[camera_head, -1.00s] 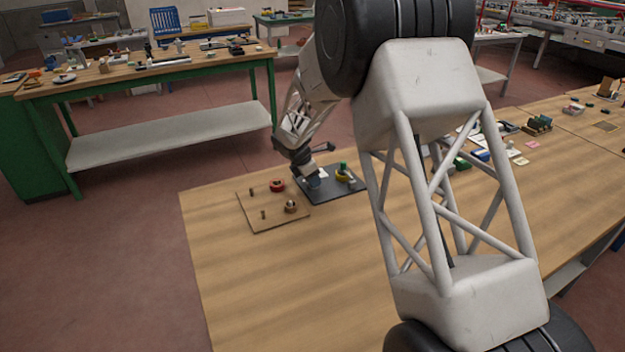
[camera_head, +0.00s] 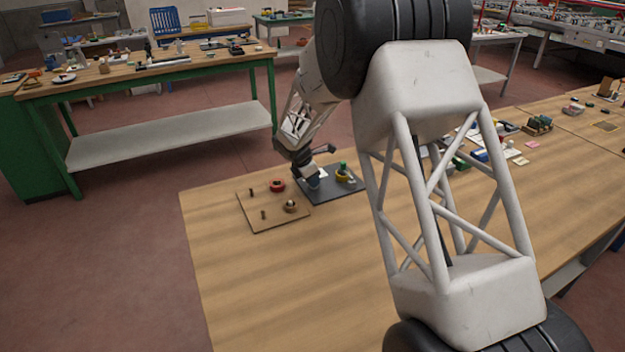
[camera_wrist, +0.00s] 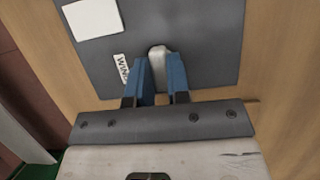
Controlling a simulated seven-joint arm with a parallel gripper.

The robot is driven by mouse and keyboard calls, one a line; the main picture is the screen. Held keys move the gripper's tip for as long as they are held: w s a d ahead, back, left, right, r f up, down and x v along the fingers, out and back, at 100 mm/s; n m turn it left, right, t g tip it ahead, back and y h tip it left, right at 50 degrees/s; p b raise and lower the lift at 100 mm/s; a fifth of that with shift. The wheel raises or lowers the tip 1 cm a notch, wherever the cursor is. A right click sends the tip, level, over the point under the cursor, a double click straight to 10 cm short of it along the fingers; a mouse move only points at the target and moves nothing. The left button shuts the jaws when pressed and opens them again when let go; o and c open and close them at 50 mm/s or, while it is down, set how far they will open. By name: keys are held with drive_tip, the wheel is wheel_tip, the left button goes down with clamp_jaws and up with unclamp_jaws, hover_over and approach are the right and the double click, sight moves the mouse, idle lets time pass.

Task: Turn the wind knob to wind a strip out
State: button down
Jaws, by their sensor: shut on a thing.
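The wind knob (camera_wrist: 157,55) is a light grey, rounded bar on a dark grey plate (camera_wrist: 210,40). In the wrist view a white label reading "WIN" (camera_wrist: 121,68), partly cut off, lies just left of it. My gripper (camera_wrist: 161,68) has two blue fingers, one on each side of the knob, and is shut on it. The knob's near end lies between the fingers. In the head view my gripper (camera_head: 313,182) is small, over the left part of the dark plate (camera_head: 335,190), and the knob cannot be made out. I see no strip clearly.
A white square (camera_wrist: 92,18) lies on the plate. A brown board (camera_head: 275,217) with a red ring (camera_head: 277,185) and pegs lies to the left.

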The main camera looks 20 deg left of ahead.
drive_tip(key=m+g+h, duration=0.1)
drive_tip(key=m, duration=0.3)
drive_tip(key=m+g, duration=0.2)
drive_tip(key=m, duration=0.3)
drive_tip(key=shift+w+a, duration=0.1)
drive_tip(key=m+g, duration=0.1)
drive_tip(key=m, duration=0.2)
drive_tip(key=shift+w+m, duration=0.1)
drive_tip(key=shift+m, duration=0.2)
drive_tip(key=m+g+y, duration=0.1)
drive_tip(key=m+g, duration=0.1)
drive_tip(key=m, duration=0.2)
drive_tip(key=shift+m, duration=0.3)
drive_tip(key=c, duration=1.1)
unclamp_jaws()
drive_tip(key=shift+w+r, duration=0.1)
drive_tip(key=shift+r, duration=0.05)
